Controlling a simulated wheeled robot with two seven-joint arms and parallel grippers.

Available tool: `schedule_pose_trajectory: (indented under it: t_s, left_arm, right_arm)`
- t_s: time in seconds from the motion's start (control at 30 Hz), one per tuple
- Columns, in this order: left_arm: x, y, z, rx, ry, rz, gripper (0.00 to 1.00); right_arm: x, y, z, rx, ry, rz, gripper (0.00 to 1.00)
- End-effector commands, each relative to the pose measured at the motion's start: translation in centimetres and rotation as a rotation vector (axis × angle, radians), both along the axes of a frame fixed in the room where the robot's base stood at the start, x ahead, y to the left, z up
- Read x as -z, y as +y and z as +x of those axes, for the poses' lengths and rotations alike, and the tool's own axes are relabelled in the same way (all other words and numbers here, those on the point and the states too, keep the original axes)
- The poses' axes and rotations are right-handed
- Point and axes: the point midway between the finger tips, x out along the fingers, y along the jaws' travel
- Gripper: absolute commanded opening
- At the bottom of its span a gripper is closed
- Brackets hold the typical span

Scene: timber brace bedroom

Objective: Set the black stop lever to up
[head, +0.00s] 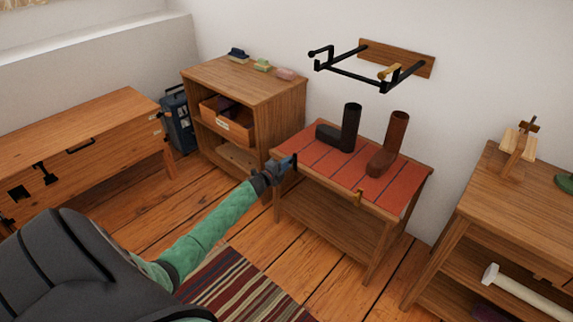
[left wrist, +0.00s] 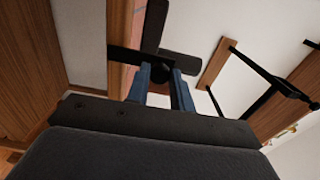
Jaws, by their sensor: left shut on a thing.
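The low table (head: 325,225) with a red slatted top stands in the middle of the head view. The black stop lever (head: 294,161) is at its front left corner, a small dark piece mostly covered by my gripper. My left gripper (head: 284,166) reaches that corner and is shut on the lever. In the left wrist view, the blue fingers of my left gripper (left wrist: 161,80) close around a dark part; I cannot tell exactly how the lever is tilted. My right gripper is not in view.
A black boot (head: 351,128) and a brown boot (head: 394,140) stand on the table. A black wall rack (head: 350,75) hangs above. A wooden shelf unit (head: 265,90) stands at left, another (head: 480,210) at right. A striped rug (head: 240,290) lies in front.

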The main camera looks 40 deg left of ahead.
Motion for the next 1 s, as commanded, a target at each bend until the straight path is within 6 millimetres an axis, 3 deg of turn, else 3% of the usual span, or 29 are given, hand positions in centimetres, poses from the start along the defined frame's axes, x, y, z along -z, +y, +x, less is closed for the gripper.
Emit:
schedule_pose_trajectory:
  t_s: [0.07,0.1,0.2,0.57,1.0]
  left_arm:
    - [0.0,0.2,0.0,-0.002,0.001,0.001,0.0]
    - [0.0,0.2,0.0,-0.002,0.001,0.001,0.28]
    - [0.0,0.1,0.0,-0.002,0.001,0.001,0.45]
    - [0.1,0.1,-0.3,-0.001,0.001,0.001,0.45]
    - [0.2,0.6,-5.4,-0.001,0.002,0.002,0.45]
  right_arm:
    - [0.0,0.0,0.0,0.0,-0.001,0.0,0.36]
    - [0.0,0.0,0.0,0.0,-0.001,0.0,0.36]
    - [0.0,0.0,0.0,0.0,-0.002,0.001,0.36]
    - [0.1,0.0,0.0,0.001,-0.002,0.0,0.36]
    - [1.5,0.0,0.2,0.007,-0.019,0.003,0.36]
